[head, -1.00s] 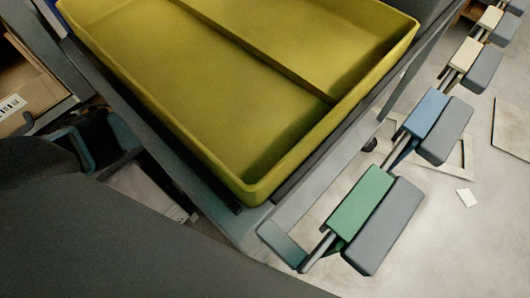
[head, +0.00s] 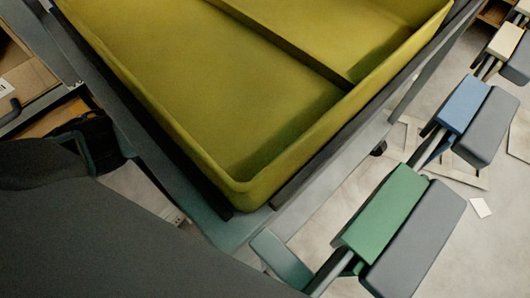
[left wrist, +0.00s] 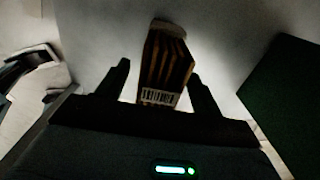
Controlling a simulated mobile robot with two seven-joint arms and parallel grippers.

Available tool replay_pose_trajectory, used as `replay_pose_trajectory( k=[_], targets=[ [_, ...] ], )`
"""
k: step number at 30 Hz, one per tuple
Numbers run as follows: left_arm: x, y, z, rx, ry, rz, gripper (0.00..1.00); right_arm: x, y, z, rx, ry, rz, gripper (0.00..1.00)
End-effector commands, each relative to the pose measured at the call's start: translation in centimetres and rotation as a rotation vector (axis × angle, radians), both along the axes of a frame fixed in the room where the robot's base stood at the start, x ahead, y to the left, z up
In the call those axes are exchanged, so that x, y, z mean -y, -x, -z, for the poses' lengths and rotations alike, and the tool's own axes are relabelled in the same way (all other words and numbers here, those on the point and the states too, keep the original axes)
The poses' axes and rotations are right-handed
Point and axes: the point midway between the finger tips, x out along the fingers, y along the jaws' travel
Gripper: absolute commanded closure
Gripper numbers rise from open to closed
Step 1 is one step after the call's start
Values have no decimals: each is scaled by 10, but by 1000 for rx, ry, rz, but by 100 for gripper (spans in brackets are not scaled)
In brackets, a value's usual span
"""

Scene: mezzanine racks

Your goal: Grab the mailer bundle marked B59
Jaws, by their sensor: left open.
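In the left wrist view, a brown bundle with dark stripes (left wrist: 168,62) and a white barcode label at its near end stands between the two dark fingers of my left gripper (left wrist: 158,72). The fingers are spread, with a visible gap on each side of the bundle. The label is too small and dim to read, so I cannot tell whether it is B59. In the head view my dark arm covers the lower left, and the bundle cannot be made out there. My right gripper is in neither view.
A yellow-green divided tray (head: 240,182), with no contents visible, lies on a grey frame. A green block (head: 385,213), a blue block (head: 463,104) and grey pads line the frame's right side. A brown box (head: 28,80) is at upper left. Pale floor shows at right.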

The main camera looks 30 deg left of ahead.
Motion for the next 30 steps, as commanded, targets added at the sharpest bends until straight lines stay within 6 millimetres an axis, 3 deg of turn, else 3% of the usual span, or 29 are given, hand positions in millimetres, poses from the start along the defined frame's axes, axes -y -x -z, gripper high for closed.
replay_pose_trajectory(
  k=[7, 21, 30],
  targets=[
    [0, 0, 0, 2, 0, -1, 36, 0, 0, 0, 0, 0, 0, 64],
    [0, 0, 0, 2, 0, 0, 96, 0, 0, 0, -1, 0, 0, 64],
    [0, 0, -2, 2, 0, 0, 96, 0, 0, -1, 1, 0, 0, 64]
  ],
)
